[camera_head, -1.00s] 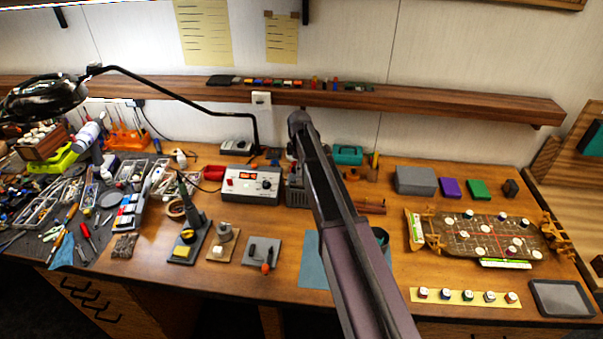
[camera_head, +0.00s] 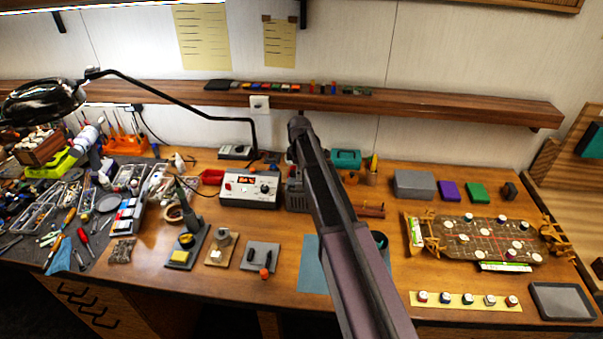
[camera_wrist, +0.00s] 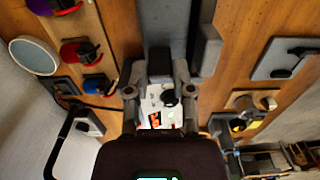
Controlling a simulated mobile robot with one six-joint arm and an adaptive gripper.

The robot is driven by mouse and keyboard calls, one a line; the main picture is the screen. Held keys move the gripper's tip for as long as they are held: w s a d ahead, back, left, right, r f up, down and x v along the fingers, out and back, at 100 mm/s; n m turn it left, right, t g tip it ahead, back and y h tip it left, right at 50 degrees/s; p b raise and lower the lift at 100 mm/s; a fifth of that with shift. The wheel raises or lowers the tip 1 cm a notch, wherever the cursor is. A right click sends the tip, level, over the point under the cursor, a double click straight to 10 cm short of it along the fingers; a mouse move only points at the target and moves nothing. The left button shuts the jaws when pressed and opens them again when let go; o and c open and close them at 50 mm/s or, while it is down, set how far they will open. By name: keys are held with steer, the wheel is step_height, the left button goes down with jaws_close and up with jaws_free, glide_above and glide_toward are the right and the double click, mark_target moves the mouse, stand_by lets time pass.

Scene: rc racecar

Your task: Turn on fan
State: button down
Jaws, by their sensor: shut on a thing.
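A dark grey boxy unit (camera_head: 296,196), which may be the fan, stands on the bench just right of the white control box, partly hidden behind my arm. In the wrist view my gripper (camera_wrist: 160,72) is shut on a dark grey part (camera_wrist: 160,62), which looks like part of this unit. I cannot make out a switch on it. My fingertips are hidden behind my arm in the head view.
A white control box (camera_head: 250,189) with a red display and knobs stands close beside; its face (camera_wrist: 152,105) shows between my gripper's linkages. Small plates with parts (camera_head: 261,256) lie in front. A lamp arm (camera_head: 180,98) reaches over the bench at left. A shelf (camera_head: 430,110) runs behind.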

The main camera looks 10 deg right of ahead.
steer(key=shift+s+a+y, duration=0.1)
steer(key=shift+y, duration=0.2)
steer(key=shift+s+d+f+t+y+b, duration=0.15)
steer(key=shift+d+t+y+b, duration=0.25)
steer(key=shift+y, duration=0.7)
steer(key=shift+s+d+f+t+y+b, duration=0.1)
steer(key=shift+d+t+y+b, duration=0.35)
steer(key=shift+y+b, duration=0.55)
steer(key=y+b, duration=0.1)
steer(key=d+t+y+b, duration=0.1)
steer(key=y, duration=0.1)
steer(key=shift+s+f+b, duration=0.1)
steer(key=shift+s+b, duration=0.05)
steer(key=shift+b, duration=0.15)
steer(key=shift+d+y+b, duration=0.1)
steer(key=shift+y+b, duration=0.5)
steer(key=shift+y, duration=0.1)
steer(key=c, duration=0.8)
jaws_free()
steer(key=shift+r, duration=0.2)
steer(key=shift+o, duration=0.2)
